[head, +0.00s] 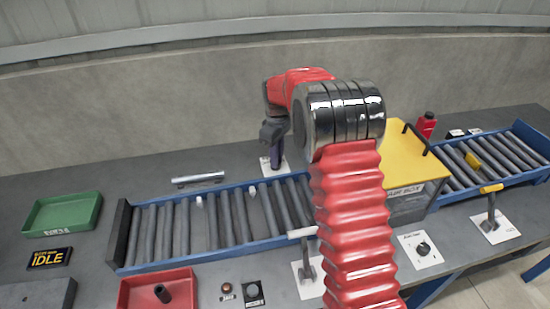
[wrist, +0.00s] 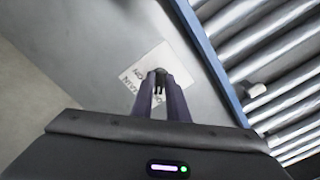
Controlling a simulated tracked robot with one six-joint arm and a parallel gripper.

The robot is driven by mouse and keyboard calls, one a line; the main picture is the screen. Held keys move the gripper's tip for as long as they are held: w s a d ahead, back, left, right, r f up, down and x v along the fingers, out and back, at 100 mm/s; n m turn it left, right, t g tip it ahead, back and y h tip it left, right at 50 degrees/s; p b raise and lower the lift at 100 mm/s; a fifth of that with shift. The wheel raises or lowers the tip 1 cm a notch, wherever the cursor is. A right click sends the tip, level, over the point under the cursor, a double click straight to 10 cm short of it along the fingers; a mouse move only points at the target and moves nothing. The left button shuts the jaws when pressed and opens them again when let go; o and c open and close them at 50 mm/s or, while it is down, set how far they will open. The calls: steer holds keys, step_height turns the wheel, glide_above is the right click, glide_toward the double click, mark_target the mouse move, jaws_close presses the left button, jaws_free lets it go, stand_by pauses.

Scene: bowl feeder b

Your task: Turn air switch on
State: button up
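A white label plate (head: 265,163) lies on the bench behind the roller conveyor, under my gripper. In the wrist view the plate (wrist: 139,68) carries upside-down lettering that seems to read "MAIN" and "ON". A small dark switch part (wrist: 158,78) shows at my fingertips; its position cannot be read. My gripper (head: 276,160) points down over the plate. In the wrist view its two dark purple fingers (wrist: 160,76) come close together around or just above the dark part. I cannot tell whether they touch it.
The blue-framed roller conveyor (head: 123,270) runs close beside the plate. A metal bar (head: 198,179) lies to the left. A yellow box (head: 408,160) stands to the right. A lever on a plate (head: 307,270), a knob plate (head: 421,250) and a red tray (head: 135,292) are in front.

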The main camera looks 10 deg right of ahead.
jaws_close()
steer(key=shift+a, duration=0.2)
steer(key=shift+d, duration=0.1)
